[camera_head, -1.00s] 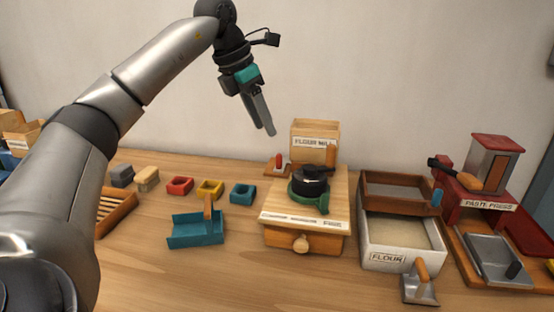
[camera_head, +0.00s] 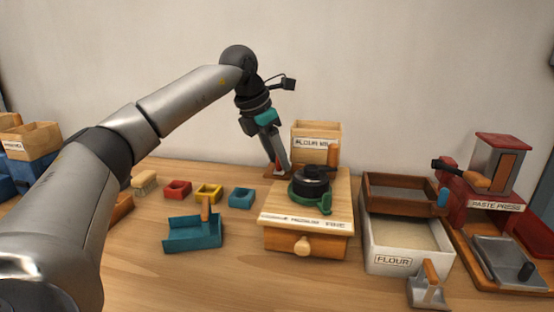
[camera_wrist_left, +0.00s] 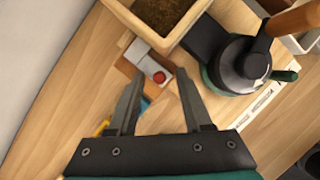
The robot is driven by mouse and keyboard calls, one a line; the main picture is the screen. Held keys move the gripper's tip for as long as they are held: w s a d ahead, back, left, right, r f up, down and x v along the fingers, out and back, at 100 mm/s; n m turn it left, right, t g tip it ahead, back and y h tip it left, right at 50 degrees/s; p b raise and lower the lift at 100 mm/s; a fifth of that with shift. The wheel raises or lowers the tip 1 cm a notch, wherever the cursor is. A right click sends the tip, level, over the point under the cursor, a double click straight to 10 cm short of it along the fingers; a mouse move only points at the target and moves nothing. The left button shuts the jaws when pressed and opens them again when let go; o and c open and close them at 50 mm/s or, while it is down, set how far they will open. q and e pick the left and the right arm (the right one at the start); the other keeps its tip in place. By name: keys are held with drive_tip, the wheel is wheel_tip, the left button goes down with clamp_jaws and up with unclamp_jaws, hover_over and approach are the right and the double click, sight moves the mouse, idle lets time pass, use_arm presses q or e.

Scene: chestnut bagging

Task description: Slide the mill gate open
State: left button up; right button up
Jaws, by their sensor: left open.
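The flour mill (camera_head: 316,150) stands at the middle back, with its wooden hopper and a dark round grinding part with a handle (camera_head: 312,180). To the left of the hopper is the gate, a small grey plate on a wooden piece with a red knob; the wrist view shows the plate (camera_wrist_left: 139,52) and the red knob (camera_wrist_left: 159,78). My left gripper (camera_head: 281,168) is down at this gate, partly hiding it in the head view. In the left wrist view its two fingers are apart, with the red knob showing between the tips. Contact with the knob cannot be told.
The hopper wall (camera_wrist_left: 163,45) is close to the fingertips. A teal scoop tray (camera_head: 193,236) and small red, yellow and blue boxes lie left of the mill. A flour box (camera_head: 398,263) and the paste press (camera_head: 495,205) stand right.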

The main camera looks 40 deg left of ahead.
use_arm(q)
drive_tip(key=shift+f, duration=0.1)
clamp_jaws()
idle(0.4)
idle(1.1)
